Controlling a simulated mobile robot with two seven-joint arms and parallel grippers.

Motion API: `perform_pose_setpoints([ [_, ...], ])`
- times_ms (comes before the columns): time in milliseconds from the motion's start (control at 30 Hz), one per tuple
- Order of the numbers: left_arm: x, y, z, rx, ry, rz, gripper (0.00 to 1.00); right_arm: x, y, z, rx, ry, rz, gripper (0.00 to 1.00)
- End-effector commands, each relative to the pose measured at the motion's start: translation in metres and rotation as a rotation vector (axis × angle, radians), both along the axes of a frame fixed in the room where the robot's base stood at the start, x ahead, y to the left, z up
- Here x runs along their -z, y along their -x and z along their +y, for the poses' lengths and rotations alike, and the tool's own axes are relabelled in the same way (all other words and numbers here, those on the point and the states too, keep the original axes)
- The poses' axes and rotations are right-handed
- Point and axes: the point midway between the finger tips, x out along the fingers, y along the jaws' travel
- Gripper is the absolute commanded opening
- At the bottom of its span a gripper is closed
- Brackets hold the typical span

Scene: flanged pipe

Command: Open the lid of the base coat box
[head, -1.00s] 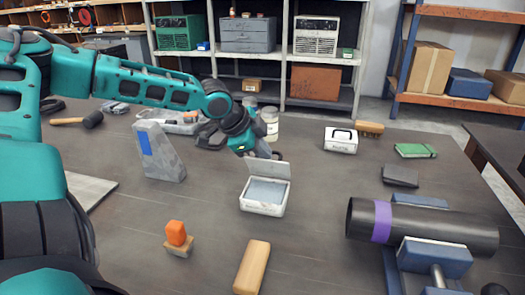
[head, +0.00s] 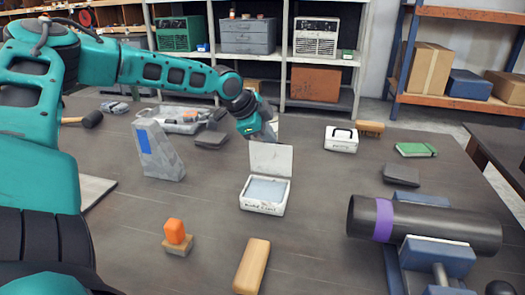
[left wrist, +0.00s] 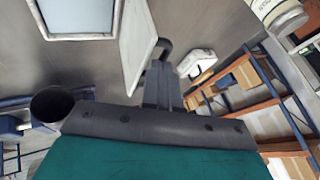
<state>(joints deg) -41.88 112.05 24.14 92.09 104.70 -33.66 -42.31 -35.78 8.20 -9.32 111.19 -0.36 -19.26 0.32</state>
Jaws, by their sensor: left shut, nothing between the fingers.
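The white box (head: 262,208), with small dark lettering on its front, sits on the workbench in the middle of the head view. Its lid (head: 271,158) stands raised at the back edge, and the pale inside shows. In the left wrist view the box (left wrist: 75,37) is at the top left and the lid (left wrist: 135,45) is seen close up beside the fingers. My left gripper (head: 270,137) is just behind the lid's top edge, its fingertips partly hidden there. Its fingers (left wrist: 160,80) are shut with nothing between them. Contact with the lid is unclear. My right gripper is not in view.
A second white case (head: 341,145) with a handle stands right of the box. A grey wedge-shaped block (head: 160,155) is to the left. A black pipe (head: 450,226) with a purple band lies on blue supports at right. Bare bench surrounds the box's front.

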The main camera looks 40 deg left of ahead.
Motion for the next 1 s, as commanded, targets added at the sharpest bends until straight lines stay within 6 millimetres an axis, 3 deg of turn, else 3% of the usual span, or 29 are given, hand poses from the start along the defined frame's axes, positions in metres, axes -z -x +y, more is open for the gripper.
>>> perform_pose_setpoints([
  [767, 0.002, -0.01, 0.006, 0.0, 0.0, 0.001, 0.0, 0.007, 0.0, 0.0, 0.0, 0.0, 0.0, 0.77],
  [1000, -0.01, -0.003, 0.007, -0.001, 0.002, 0.0, 0.0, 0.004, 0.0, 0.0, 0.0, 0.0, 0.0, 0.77],
])
